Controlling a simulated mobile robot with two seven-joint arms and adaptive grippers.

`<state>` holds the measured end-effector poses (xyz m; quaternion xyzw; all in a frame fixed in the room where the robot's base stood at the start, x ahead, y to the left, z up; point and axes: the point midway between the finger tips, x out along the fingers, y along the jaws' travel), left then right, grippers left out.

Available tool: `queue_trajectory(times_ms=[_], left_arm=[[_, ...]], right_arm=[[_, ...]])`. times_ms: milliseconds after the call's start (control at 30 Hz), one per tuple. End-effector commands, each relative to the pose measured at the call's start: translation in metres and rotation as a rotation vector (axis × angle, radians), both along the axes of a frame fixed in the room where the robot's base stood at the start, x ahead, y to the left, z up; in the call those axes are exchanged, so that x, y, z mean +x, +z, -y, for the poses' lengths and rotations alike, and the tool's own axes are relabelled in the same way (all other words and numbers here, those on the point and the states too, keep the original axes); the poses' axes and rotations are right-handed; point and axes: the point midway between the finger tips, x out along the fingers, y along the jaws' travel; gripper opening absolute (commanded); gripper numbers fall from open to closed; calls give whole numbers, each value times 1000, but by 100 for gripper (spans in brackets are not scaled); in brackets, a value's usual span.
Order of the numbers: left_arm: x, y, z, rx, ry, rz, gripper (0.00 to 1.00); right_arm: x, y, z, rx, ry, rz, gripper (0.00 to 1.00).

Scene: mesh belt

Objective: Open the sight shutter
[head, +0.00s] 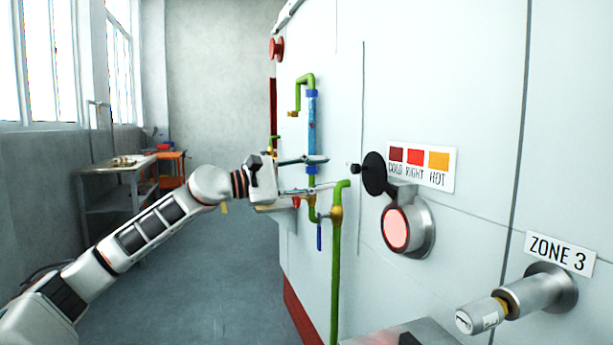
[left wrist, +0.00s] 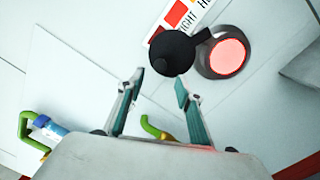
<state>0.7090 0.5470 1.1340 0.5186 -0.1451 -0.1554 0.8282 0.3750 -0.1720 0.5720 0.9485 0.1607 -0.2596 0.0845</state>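The sight shutter is a black disc (head: 374,173) with a small black knob (head: 355,168) facing out. It sits up and left of the round sight port (head: 396,229), on an arm that joins the port's metal rim. The port's glass glows pinkish red and is uncovered. The left wrist view shows the black disc (left wrist: 172,53) beside the glowing glass (left wrist: 228,57). My left gripper (head: 331,174) is open and empty, its fingers pointing at the knob with a small gap. In the left wrist view its fingertips (left wrist: 159,82) stand apart just below the knob. My right gripper is not in view.
A COLD/RIGHT/HOT colour label (head: 422,166) is on the pale wall behind the disc. Green pipes (head: 335,260) and a blue section run close by my left gripper. A metal cylinder fitting (head: 520,297) juts out under the ZONE 3 sign (head: 561,254). A workbench (head: 118,170) stands far left.

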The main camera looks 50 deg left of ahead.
Motion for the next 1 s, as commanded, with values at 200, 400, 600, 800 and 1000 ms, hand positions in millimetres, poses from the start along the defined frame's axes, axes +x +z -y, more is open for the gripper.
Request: queue_trajectory(times_ms=[200,400,600,800,1000], left_arm=[[-14,-2,-6,-2,-1,0,35],[-26,-2,-11,-1,0,0,35],[-29,-2,-14,1,1,1,35],[-29,-2,-14,1,1,1,35],[-29,-2,-13,1,1,1,35]], right_arm=[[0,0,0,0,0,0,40],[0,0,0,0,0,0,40],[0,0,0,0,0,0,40],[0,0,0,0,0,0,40],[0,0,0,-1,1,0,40]])
